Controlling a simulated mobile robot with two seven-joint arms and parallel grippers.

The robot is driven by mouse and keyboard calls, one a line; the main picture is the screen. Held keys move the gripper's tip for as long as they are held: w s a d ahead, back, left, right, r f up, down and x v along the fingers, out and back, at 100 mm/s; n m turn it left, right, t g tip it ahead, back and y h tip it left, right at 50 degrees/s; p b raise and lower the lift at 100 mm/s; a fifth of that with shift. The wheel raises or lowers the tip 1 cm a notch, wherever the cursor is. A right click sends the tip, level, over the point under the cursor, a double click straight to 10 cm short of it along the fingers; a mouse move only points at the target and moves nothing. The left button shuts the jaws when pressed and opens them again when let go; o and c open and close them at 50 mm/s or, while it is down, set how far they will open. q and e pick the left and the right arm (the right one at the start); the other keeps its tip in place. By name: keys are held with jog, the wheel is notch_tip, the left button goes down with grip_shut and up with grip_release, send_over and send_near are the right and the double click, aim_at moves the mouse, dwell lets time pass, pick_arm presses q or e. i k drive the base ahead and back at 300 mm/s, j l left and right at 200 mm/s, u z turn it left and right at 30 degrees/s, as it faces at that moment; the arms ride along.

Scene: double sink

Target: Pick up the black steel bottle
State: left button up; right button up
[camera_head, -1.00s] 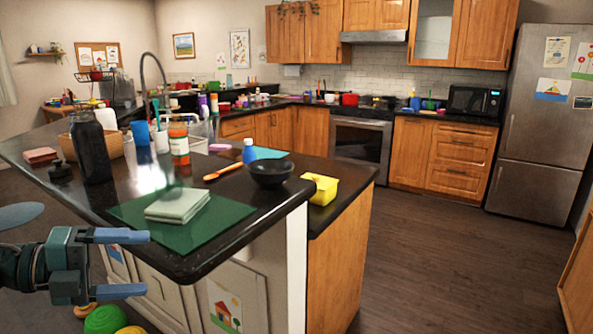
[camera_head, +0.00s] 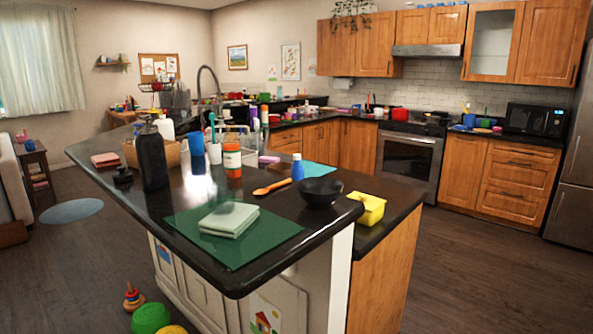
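The black steel bottle (camera_head: 152,158) stands upright on the left part of the dark island counter (camera_head: 283,247). A small black lid-like piece (camera_head: 122,175) lies just left of its base. A pinkish-red folded cloth or block (camera_head: 105,160) is behind that piece, and a wicker basket (camera_head: 131,155) is partly hidden behind the bottle. Neither of my grippers is in view now.
A green mat (camera_head: 265,245) with folded cloths (camera_head: 229,219) lies in front.

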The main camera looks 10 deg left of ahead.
aim_at(149, 143)
jog(key=u, duration=1.25)
